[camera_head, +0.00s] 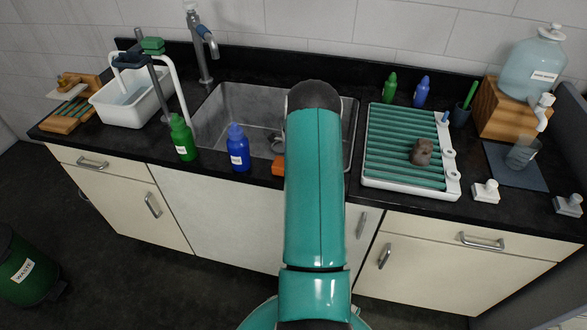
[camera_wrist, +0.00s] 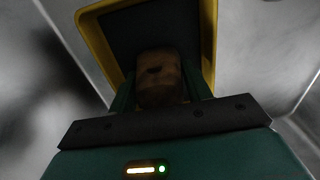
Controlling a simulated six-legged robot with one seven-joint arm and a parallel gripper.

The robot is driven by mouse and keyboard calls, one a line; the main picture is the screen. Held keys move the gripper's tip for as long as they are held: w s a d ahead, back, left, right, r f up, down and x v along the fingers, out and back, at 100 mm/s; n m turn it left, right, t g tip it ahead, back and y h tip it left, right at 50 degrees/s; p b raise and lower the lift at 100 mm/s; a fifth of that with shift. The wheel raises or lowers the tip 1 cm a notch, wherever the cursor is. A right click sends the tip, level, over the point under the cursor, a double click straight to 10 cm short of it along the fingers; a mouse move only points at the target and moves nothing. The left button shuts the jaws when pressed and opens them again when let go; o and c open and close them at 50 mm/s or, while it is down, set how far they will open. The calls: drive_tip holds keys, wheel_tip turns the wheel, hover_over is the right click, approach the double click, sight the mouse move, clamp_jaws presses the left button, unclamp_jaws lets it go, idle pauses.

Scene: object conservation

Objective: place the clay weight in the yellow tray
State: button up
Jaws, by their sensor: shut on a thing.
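In the wrist view my gripper (camera_wrist: 160,92) is shut on a brown block with a dark mark on its face, which looks like the clay weight (camera_wrist: 160,78). The yellow tray (camera_wrist: 209,38), with a yellow rim and dark inside, lies beyond the weight in that view. The weight overlaps the tray's dark middle; I cannot tell whether it touches the tray. The tray appears to be within the grey metal sink (camera_head: 235,105). In the head view my arm hides the gripper, the weight and the tray.
A green ribbed rack (camera_head: 390,135) right of the sink carries a grey-brown lump (camera_head: 421,151). A green bottle (camera_head: 182,138) and a blue bottle (camera_head: 238,147) stand at the sink's front edge. A tap (camera_head: 200,45) rises behind the sink. A white basin (camera_head: 130,100) stands left.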

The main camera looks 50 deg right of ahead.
drive_tip(key=shift+f, duration=0.15)
drive_tip(key=o, duration=1.2)
wheel_tip(320, 180, up, 12)
drive_tip(key=shift+r, duration=0.2)
